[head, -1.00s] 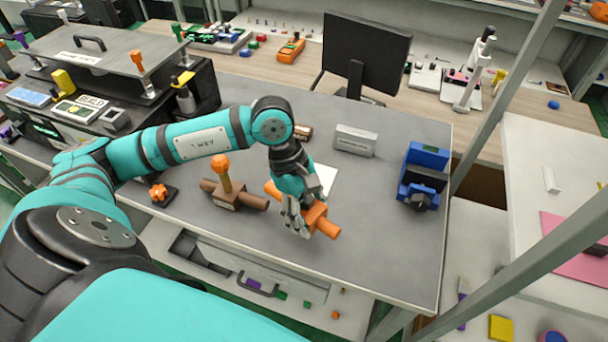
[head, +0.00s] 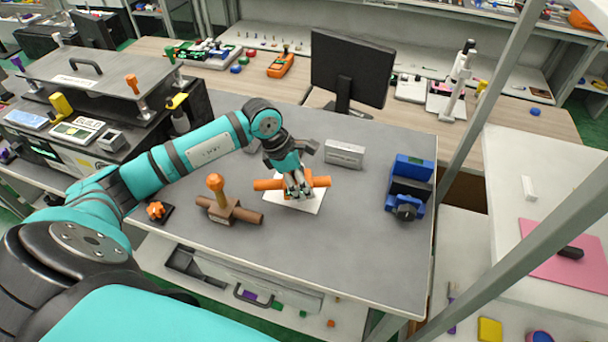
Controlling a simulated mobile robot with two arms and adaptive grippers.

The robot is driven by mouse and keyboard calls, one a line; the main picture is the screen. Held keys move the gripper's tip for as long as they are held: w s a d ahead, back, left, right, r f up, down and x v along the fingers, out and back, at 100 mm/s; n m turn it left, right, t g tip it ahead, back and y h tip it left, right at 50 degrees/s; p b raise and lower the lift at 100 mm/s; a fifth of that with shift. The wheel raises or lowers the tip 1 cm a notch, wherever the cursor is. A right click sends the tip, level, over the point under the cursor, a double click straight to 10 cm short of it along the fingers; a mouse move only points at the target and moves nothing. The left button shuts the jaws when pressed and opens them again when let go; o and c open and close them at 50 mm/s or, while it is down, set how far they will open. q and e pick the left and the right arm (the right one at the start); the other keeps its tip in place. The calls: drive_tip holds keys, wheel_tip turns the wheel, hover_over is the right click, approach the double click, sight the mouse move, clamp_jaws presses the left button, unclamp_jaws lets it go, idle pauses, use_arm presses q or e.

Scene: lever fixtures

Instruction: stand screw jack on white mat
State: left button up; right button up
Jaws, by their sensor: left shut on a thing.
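The orange screw jack (head: 320,182), with a bar running left to right, is in my left gripper (head: 299,190). The gripper points down and is shut on its middle, hiding much of the body. The white mat (head: 312,206) lies on the grey table under the jack, its front part bare. My right gripper is not in view.
A brown fixture with an orange-knobbed lever (head: 217,196) stands left of the mat, beyond it an orange knob on a dark base (head: 157,210). A pale block (head: 344,153) is behind right, a blue vise (head: 408,185) at the right. The front of the grey table (head: 330,255) is clear.

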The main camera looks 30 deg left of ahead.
use_arm(q)
drive_tip(key=w, duration=0.1)
drive_tip(key=w+a, duration=0.1)
drive_tip(key=w, duration=0.1)
drive_tip(key=shift+a+f+p, duration=0.1)
drive_tip(key=shift+a+p, duration=0.1)
drive_tip(key=shift+p, duration=0.1)
drive_tip(key=shift+w+f+p, duration=0.1)
drive_tip(key=shift+f+p, duration=0.2)
drive_tip(key=shift+f, duration=0.15)
wheel_tip(320, 180, down, 2)
drive_tip(key=shift+f+p, duration=0.1)
drive_tip(key=shift+p, duration=0.5)
drive_tip(key=shift+f, duration=0.4)
drive_tip(key=o, duration=1.4)
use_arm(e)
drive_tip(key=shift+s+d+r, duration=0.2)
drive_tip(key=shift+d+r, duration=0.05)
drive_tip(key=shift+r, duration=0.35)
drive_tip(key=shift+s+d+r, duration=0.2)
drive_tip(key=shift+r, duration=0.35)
